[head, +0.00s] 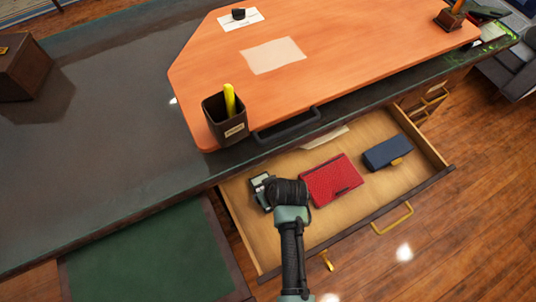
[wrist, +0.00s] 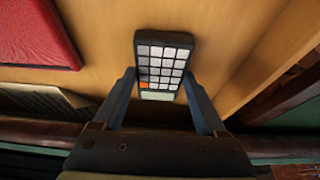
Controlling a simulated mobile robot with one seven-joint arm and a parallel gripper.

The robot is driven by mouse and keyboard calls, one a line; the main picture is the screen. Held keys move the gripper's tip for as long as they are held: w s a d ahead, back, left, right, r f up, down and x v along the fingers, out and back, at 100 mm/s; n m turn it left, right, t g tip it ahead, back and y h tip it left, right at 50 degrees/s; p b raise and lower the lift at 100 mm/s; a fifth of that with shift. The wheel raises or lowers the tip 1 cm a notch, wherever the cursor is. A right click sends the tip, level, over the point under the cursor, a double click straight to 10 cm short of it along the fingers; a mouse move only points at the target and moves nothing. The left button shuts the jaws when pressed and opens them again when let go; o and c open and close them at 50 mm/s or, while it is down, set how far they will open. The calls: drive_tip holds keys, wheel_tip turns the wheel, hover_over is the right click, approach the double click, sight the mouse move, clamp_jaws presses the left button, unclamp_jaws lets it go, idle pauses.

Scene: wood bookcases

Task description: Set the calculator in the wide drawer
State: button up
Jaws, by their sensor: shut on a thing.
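The calculator (wrist: 163,52) is dark with white keys and one orange key. It lies between the two fingers of my gripper (wrist: 159,80), which is shut on its sides. In the head view the calculator (head: 260,181) shows at the left end of the open wide drawer (head: 262,240), partly hidden by my gripper. It is inside the drawer's outline, close over or on the wooden bottom; I cannot tell whether it touches.
In the drawer, a red wallet (head: 331,180) lies right of the calculator and a dark blue wallet (head: 387,152) lies farther right. The drawer front (head: 358,221) is near my arm. A pen cup (head: 224,119) stands on the desk above. Bare drawer floor lies in front.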

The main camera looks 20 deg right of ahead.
drive_tip(key=shift+f, duration=0.15)
drive_tip(key=o, duration=1.3)
drive_tip(key=shift+o, duration=0.2)
drive_tip(key=shift+r, duration=0.4)
drive_tip(key=p+v, duration=0.2)
drive_tip(key=v, duration=0.9)
drive_tip(key=shift+s+r, duration=0.15)
drive_tip(key=shift+s, duration=0.1)
drive_tip(key=shift+s, duration=0.1)
